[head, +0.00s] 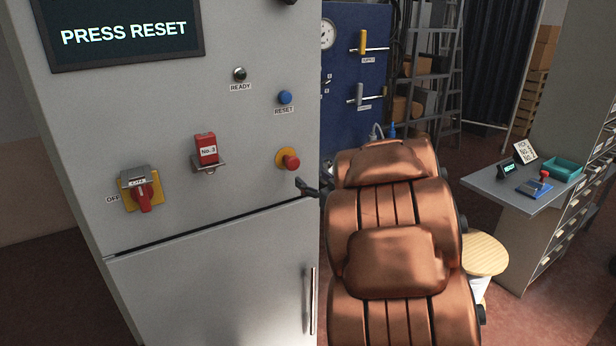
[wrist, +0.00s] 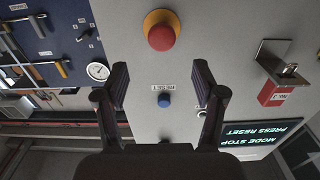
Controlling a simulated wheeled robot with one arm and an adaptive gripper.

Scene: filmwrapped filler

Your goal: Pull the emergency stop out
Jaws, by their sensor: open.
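The emergency stop (head: 291,162) is a red mushroom button on a yellow-orange collar, low on the right side of the grey cabinet front. In the wrist view, which is upside down, the emergency stop (wrist: 162,35) is at the top centre, beyond the fingertips. My gripper (wrist: 161,80) is open, with nothing between its fingers and the panel behind. In the head view my gripper (head: 307,188) shows only as a dark finger just right of and below the button. The rest of it is hidden behind my copper-coloured arm.
The blue RESET button (head: 284,97) is above the stop. A red No. 3 block (head: 206,149) and a red-and-yellow rotary switch (head: 142,193) are to the left. The screen (head: 125,30) reads PRESS RESET. A vertical door handle (head: 310,300) is below.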

